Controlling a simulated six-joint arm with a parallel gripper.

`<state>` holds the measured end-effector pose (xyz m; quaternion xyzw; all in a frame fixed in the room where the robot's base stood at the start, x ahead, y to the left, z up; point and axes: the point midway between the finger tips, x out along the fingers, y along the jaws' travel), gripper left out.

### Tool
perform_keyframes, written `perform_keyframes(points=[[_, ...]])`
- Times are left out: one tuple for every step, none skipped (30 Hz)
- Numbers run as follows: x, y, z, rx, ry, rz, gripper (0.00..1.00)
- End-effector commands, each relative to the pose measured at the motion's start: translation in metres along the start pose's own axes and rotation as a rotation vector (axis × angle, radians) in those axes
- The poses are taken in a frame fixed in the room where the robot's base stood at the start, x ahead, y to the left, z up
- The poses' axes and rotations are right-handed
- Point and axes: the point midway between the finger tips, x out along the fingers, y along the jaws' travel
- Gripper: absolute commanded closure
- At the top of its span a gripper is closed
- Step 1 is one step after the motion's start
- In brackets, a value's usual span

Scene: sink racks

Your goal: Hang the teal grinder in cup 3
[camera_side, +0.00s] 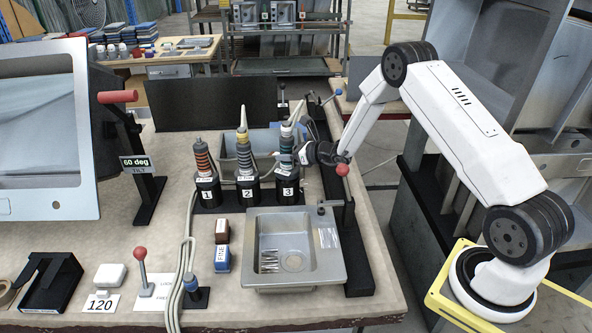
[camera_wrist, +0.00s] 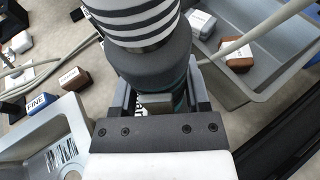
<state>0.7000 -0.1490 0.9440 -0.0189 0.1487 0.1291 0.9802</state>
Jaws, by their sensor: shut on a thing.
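The teal grinder (camera_side: 286,147) stands upright in line with cup 3 (camera_side: 287,190), its lower end at the cup's mouth. I cannot tell how deep it sits. My gripper (camera_side: 303,154) reaches in from the right and is shut on the teal grinder. In the wrist view the grinder's dark grey body (camera_wrist: 152,72) and striped part lie between the fingers, with a little teal showing low down. Cup 3 is hidden in the wrist view.
Cup 1 (camera_side: 207,192) holds an orange-banded grinder (camera_side: 203,158); cup 2 (camera_side: 247,190) holds a yellow-topped one (camera_side: 243,152). A grey sink (camera_side: 335,268) lies in front, with a brown block (camera_side: 222,231) and a blue block (camera_side: 222,259) beside it. Hoses rise from the grinders.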

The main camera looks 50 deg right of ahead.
Motion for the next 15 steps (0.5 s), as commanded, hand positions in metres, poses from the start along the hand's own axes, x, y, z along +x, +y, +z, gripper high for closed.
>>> perform_keyframes(points=[[0.000, -0.001, 0.003, -0.002, -0.007, -0.001, 1.00], [0.001, -0.001, 0.003, -0.002, -0.007, -0.001, 1.00], [0.001, -0.001, 0.002, -0.002, -0.006, 0.000, 1.00], [0.001, -0.001, 0.002, -0.002, -0.006, 0.000, 1.00], [0.001, -0.001, 0.001, -0.002, -0.006, 0.000, 1.00], [0.001, -0.001, 0.000, -0.002, -0.006, 0.000, 1.00], [0.001, -0.001, -0.001, -0.002, -0.006, 0.000, 1.00], [0.002, -0.001, -0.002, -0.002, -0.006, 0.000, 1.00], [0.002, -0.001, -0.003, -0.002, -0.006, 0.000, 1.00], [0.002, -0.001, -0.004, -0.002, -0.006, 0.000, 1.00], [0.003, -0.001, -0.004, -0.002, -0.006, 0.000, 1.00], [0.003, -0.001, -0.005, -0.002, -0.007, 0.000, 1.00], [0.003, -0.001, -0.006, -0.002, -0.007, -0.001, 1.00], [0.004, -0.001, -0.007, -0.002, -0.007, -0.001, 1.00], [0.004, -0.001, -0.008, -0.002, -0.007, -0.001, 1.00]])
